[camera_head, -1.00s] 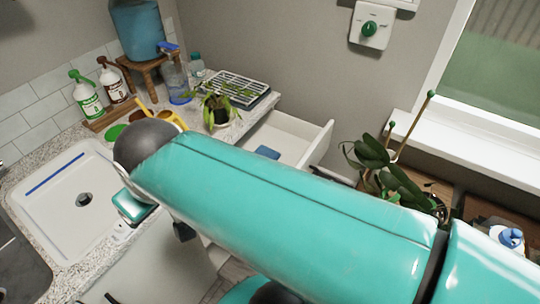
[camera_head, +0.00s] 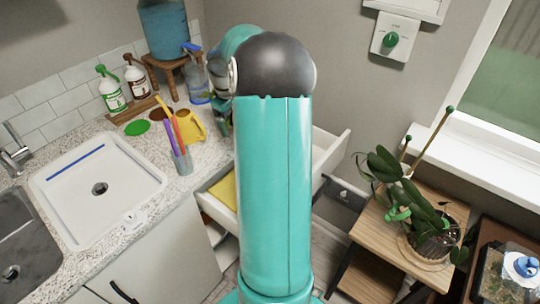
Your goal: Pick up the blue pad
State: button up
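The blue pad is not visible now; a second ago a small blue patch showed inside the open white drawer (camera_head: 329,150), and my arm now covers that part. A yellow piece (camera_head: 226,190) lies in the drawer's near left part. My arm stands across the middle of the view, its far links bent behind the dark elbow joint. My gripper (camera_head: 222,118) is only partly seen beside the arm, over the counter side of the drawer. Its fingers are too hidden to tell whether they are open.
A speckled counter (camera_head: 130,235) with a white sink (camera_head: 60,205) is at left. A potted plant (camera_head: 430,235) sits on a wooden stand at right.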

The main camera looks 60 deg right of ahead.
jog(key=s+d+f+m+y, duration=0.1)
jog(key=s+d+f, duration=0.9)
jog(key=d, duration=0.4)
notch_tip(320, 180, down, 8)
jog(key=shift+s+a+r, duration=0.1)
jog(key=shift+s, duration=0.05)
notch_tip(320, 180, down, 6)
jog(key=shift+a+r, duration=0.1)
jog(key=shift+a, duration=0.05)
jog(key=c, duration=1.1)
